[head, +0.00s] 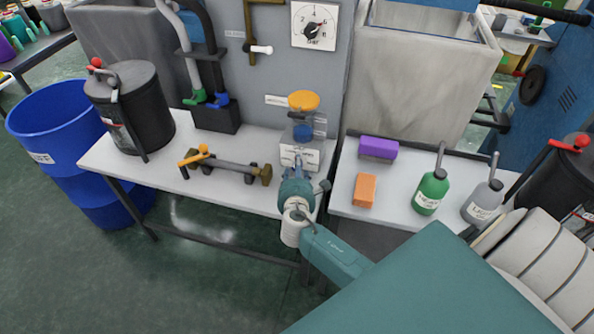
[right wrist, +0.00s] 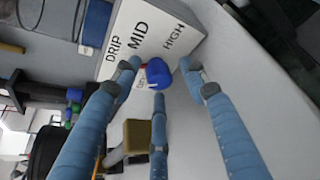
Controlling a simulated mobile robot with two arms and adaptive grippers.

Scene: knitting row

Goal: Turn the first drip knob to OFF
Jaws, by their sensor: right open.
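In the right wrist view, a white labelled box (right wrist: 150,32) reads DRIP, MID and HIGH. A blue knob (right wrist: 158,70) with a small white mark sits below these words, beside a partly hidden label in red letters. My right gripper (right wrist: 160,78) is open, its three fingers spread around the knob with visible gaps. In the head view, my right gripper (head: 298,172) is at the front of the white box (head: 301,156), hiding the knob's front. A blue part (head: 302,133) and a yellow-orange disc (head: 304,100) stand above the box. My left gripper is out of view.
A pipe with a yellow lever (head: 235,169) lies left of the box on the white bench. Right of it are an orange block (head: 365,190), a purple block (head: 378,147) and a green bottle (head: 432,191).

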